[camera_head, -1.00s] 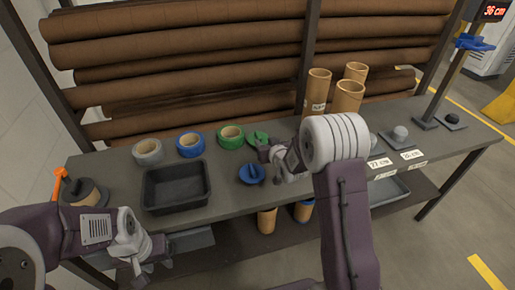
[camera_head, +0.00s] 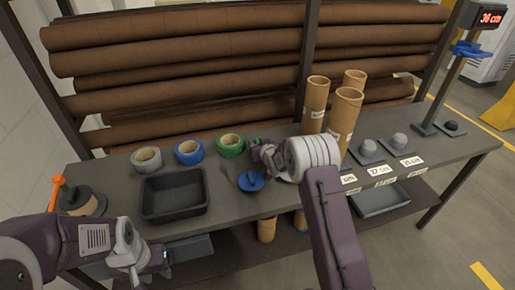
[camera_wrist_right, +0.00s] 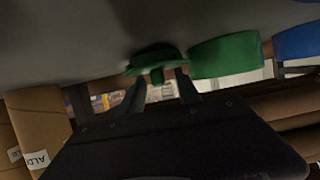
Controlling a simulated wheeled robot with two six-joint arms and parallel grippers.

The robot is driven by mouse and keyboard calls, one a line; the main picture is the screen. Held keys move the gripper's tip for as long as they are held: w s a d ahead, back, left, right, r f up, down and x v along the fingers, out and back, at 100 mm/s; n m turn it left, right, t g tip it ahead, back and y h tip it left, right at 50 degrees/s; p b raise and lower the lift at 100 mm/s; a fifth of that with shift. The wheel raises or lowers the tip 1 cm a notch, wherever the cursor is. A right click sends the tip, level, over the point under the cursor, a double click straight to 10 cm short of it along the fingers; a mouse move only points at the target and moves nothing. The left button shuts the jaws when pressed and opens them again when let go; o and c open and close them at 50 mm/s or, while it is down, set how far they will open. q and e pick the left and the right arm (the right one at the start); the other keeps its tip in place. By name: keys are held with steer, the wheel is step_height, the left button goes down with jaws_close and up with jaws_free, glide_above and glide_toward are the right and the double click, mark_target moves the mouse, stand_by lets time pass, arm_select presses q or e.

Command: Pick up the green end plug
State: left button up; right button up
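The green end plug (camera_wrist_right: 157,57) lies on the grey table beside the green tape roll (camera_wrist_right: 225,55) in the right wrist view, its knob towards my right gripper. In the head view only a sliver of the plug (camera_head: 254,140) shows; my right gripper hides the rest. My right gripper (camera_wrist_right: 161,84) is open, with its two fingers on either side of the knob and a gap visible between them. It also shows in the head view (camera_head: 252,148). My left gripper (camera_head: 163,258) is at the table's front left, its fingers unclear.
A blue end plug (camera_head: 251,181) lies just in front of my right gripper. A black tray (camera_head: 174,216) and the blue (camera_head: 189,151) and grey (camera_head: 146,158) tape rolls are to the left. Cardboard tubes (camera_head: 345,115) stand to the right. Brown rolls fill the rack behind.

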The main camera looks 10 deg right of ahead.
steer(key=shift+s, duration=0.1)
steer(key=shift+c, duration=0.9)
jaws_close()
